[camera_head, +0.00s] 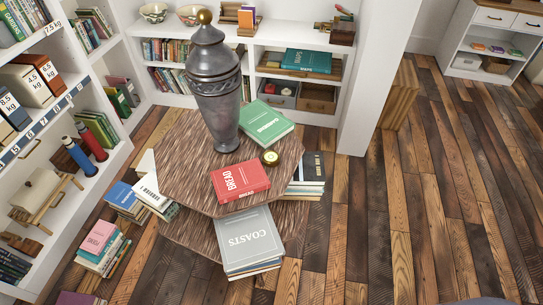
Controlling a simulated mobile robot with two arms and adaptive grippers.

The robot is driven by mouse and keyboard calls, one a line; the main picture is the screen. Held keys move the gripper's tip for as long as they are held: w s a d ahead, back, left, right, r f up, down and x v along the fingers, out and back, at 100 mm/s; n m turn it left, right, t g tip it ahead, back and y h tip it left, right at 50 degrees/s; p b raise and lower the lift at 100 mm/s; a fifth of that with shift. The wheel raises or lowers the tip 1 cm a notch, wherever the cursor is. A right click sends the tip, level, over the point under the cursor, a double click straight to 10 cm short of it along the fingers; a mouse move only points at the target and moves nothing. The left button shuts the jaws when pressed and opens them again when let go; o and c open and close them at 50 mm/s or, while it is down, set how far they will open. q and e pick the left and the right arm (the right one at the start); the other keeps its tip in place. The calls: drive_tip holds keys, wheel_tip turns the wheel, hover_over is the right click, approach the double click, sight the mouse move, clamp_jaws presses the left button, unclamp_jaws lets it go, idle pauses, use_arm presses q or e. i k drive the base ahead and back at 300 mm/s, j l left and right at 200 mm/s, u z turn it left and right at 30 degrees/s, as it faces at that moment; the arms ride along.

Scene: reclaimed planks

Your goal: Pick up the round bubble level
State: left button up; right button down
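Neither of my grippers shows in the head view.
A tall dark metal urn (216,100) with a gold knob stands on the table left of the level. Books are stacked on the lower tier (190,238) and floor around it. White shelves (110,75) line the left and back. The wooden floor (390,220) to the right is clear.

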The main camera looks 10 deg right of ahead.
sight(270, 158)
drive_tip(key=u, duration=0.55)
drive_tip(key=l+u, duration=0.75)
drive_tip(key=u, duration=0.25)
drive_tip(key=k+l+u, duration=0.15)
drive_tip(key=l+u, duration=0.3)
drive_tip(key=k+l+u, duration=0.15)
drive_tip(key=u, duration=0.35)
drive_tip(key=k+l+u, duration=0.15)
drive_tip(key=k+l, duration=0.55)
drive_tip(key=k+l+u, duration=0.2)
drive_tip(key=k+l, duration=0.45)
drive_tip(key=k, duration=0.1)
